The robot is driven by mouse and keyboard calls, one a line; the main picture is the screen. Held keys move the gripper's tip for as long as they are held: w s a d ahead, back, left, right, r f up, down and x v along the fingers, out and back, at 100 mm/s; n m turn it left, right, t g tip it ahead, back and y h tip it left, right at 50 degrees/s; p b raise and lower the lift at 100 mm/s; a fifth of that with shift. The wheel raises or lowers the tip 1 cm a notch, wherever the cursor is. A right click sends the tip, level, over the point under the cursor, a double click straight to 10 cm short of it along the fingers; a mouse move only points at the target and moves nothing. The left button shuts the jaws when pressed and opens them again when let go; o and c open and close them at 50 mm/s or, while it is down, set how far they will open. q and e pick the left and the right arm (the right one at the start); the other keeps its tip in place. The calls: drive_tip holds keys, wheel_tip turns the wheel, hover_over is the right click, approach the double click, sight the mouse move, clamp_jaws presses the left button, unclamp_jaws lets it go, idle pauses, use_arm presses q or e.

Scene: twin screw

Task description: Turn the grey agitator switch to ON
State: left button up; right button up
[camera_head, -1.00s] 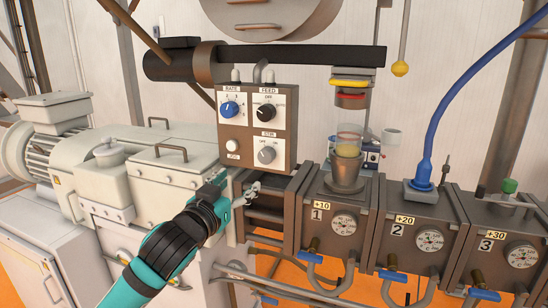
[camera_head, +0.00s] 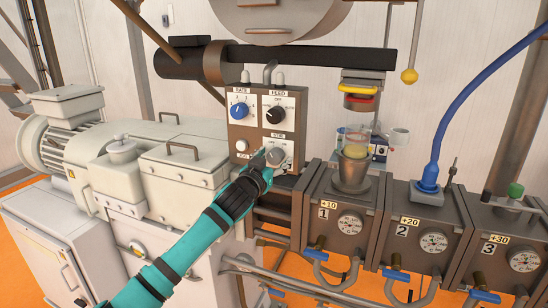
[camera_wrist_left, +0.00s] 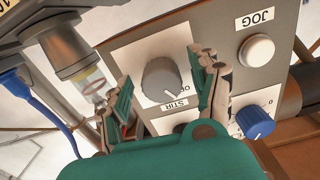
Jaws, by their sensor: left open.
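The grey switch (camera_head: 277,154) is a round knob on a white plate labelled STIR, low on the brown control box. It also shows in the left wrist view (camera_wrist_left: 161,78), upside down, with its white mark toward partly visible "OF" lettering. My left gripper (camera_head: 268,160) is at the plate in the head view, covering part of it. In the wrist view my left gripper (camera_wrist_left: 160,84) is open, with one finger on each side of the knob. Gaps show on both sides, and the fingers do not grip it. My right gripper is not in view.
The blue RATE knob (camera_head: 239,111), black FEED knob (camera_head: 275,115) and white JOG button (camera_head: 241,146) share the box. A black bar (camera_head: 310,55) runs above. A glass cup (camera_head: 355,146) in a metal holder stands to the right. Cream machine housings (camera_head: 180,165) are left.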

use_arm(q)
drive_tip(key=shift+w, duration=0.2)
drive_tip(key=shift+c, duration=0.4)
drive_tip(key=c, duration=1.1)
drive_tip(key=shift+m, duration=0.3)
drive_tip(key=shift+r+m+p, duration=0.1)
drive_tip(key=shift+m+p, duration=0.4)
drive_tip(key=shift+m, duration=0.5)
drive_tip(key=m+p, duration=0.1)
drive_tip(key=m, duration=0.2)
drive_tip(key=shift+m, duration=0.3)
drive_tip(key=m+p, duration=0.2)
drive_tip(key=m, duration=0.3)
drive_tip(key=shift+a+m, duration=0.1)
drive_tip(key=shift+m, duration=0.2)
